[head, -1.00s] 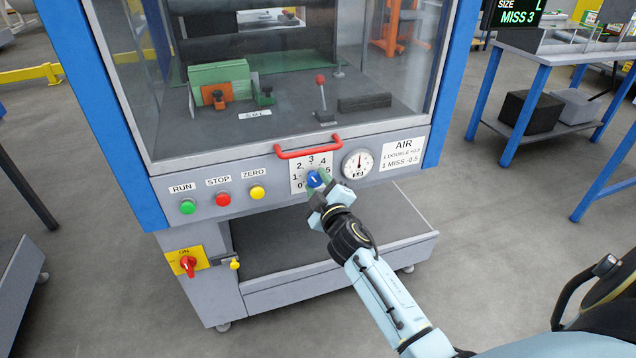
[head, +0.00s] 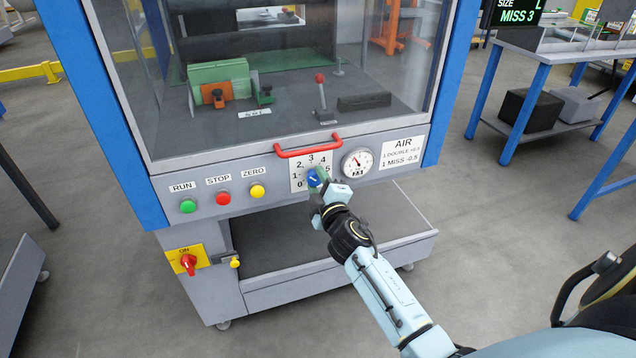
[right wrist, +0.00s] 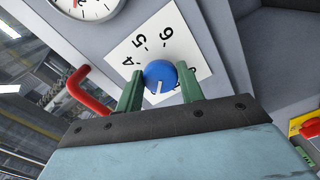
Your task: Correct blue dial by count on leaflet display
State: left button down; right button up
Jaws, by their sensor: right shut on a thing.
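The blue dial (head: 313,178) sits on a white plate with numbers, on the grey front panel of the machine. My right gripper (right wrist: 160,74) is shut on it, one green finger on each side. In the right wrist view the dial (right wrist: 158,78) shows a white pointer line toward the bottom of the picture; the fingers and palm hide some numbers. The display (head: 513,14) at the top right reads "SIZE", "L" and "MISS 3". The AIR label (head: 403,152) reads "1 MISS -0.5"; its upper line is small. My left gripper is out of view.
A round gauge (head: 357,163) is right of the dial, and a red handle (head: 308,146) is just above. Green (head: 188,206), red (head: 223,198) and yellow (head: 257,191) buttons are to the left. A red switch (head: 188,263) is lower left. A grey shelf (head: 330,245) lies below.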

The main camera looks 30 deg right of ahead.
jog(key=o, duration=1)
jog(key=shift+s, duration=0.1)
jog(key=shift+s+a, duration=0.15)
jog(key=shift+s, duration=0.15)
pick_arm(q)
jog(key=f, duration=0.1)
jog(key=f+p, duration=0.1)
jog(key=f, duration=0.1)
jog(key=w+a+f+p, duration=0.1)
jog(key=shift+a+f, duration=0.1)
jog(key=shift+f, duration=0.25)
pick_arm(e)
jog(key=v, duration=1.2)
jog(key=shift+s, duration=0.35)
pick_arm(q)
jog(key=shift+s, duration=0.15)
pick_arm(e)
jog(key=shift+f, duration=0.1)
